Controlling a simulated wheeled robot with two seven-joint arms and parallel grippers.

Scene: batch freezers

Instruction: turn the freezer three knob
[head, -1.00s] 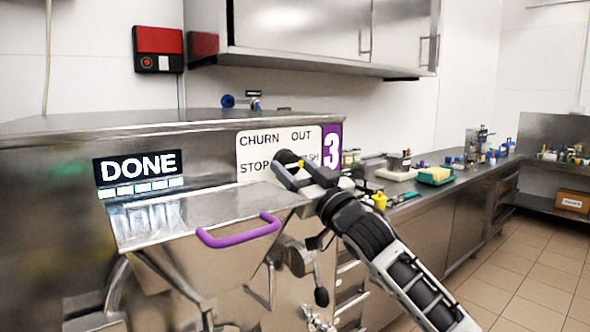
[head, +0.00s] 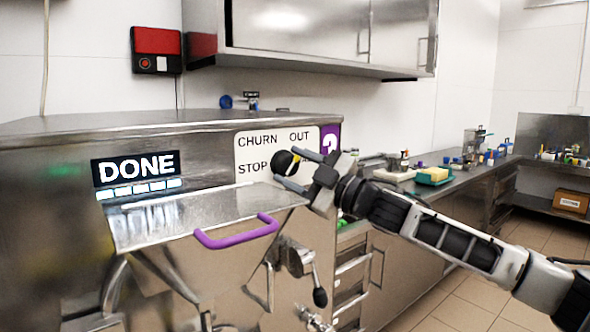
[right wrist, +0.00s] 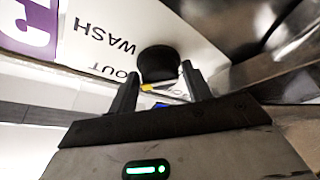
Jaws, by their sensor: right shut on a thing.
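Freezer three is the steel machine (head: 60,215) at left, with a purple number label (head: 329,141) partly covered by my gripper. Its round black knob (head: 284,163) sits on a white panel (head: 262,142) reading CHURN, OUT and STOP; WASH shows in the right wrist view. My right gripper (head: 287,168) is shut on the knob, with one finger on each side. The knob also shows between the fingers in the right wrist view (right wrist: 158,62), with a yellow mark near its edge. The display (head: 137,168) reads DONE. My left gripper is out of view.
A purple handle (head: 238,232) sticks out on the machine front, below the knob. A black-ended lever (head: 319,297) hangs lower right.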

